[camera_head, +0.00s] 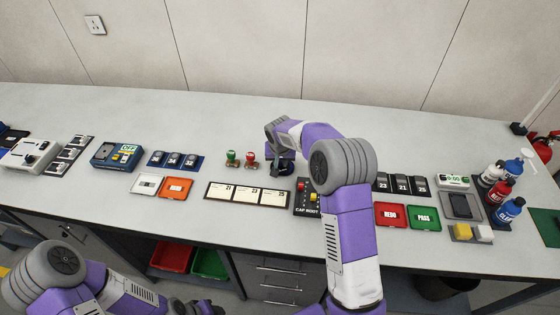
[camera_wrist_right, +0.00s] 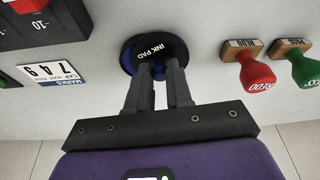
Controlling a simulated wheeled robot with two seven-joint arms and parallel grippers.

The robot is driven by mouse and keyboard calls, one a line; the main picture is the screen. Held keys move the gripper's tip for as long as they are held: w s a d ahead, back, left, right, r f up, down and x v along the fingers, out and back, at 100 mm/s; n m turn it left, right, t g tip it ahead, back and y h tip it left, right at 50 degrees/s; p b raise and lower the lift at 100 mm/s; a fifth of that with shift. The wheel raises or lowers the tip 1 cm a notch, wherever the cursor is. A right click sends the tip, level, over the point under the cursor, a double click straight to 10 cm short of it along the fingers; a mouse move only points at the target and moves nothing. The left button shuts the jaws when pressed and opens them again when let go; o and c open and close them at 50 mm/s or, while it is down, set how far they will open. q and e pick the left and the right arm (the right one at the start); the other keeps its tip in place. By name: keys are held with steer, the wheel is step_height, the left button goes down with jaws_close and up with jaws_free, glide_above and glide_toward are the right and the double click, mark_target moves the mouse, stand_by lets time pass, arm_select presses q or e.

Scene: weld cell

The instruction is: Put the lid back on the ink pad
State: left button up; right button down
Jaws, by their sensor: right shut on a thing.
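The round dark ink pad (camera_wrist_right: 127,60), with blue showing, lies on the bench at the top of the right wrist view. A black part lettered INK PAD (camera_wrist_right: 150,46) is over it; I cannot tell whether this is the lid or the pad's rim. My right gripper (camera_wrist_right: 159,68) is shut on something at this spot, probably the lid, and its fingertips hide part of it. In the head view my right gripper (camera_head: 283,158) is over the dark ink pad (camera_head: 277,170), partly behind my arm. My left gripper (camera_head: 203,307) is at the bottom edge, cut off.
A red stamp (camera_head: 250,159) and a green stamp (camera_head: 231,157) stand close left of the pad. A white card strip (camera_head: 247,195) lies in front. A dark box with red and yellow parts (camera_head: 306,197) is at the right. The bench behind is clear.

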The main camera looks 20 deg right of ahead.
steer(key=shift+s+d+r, duration=0.15)
steer(key=shift+d, duration=0.25)
steer(key=shift+s+d+r, duration=0.1)
steer(key=shift+d, duration=0.3)
steer(key=shift+f, duration=0.2)
stand_by(1.8)
steer(key=shift+c, duration=2.3)
jaws_free()
steer(key=shift+r, duration=0.1)
step_height(320, 180, up, 7)
steer(key=p, duration=0.4)
steer(key=shift+c, duration=0.4)
jaws_close()
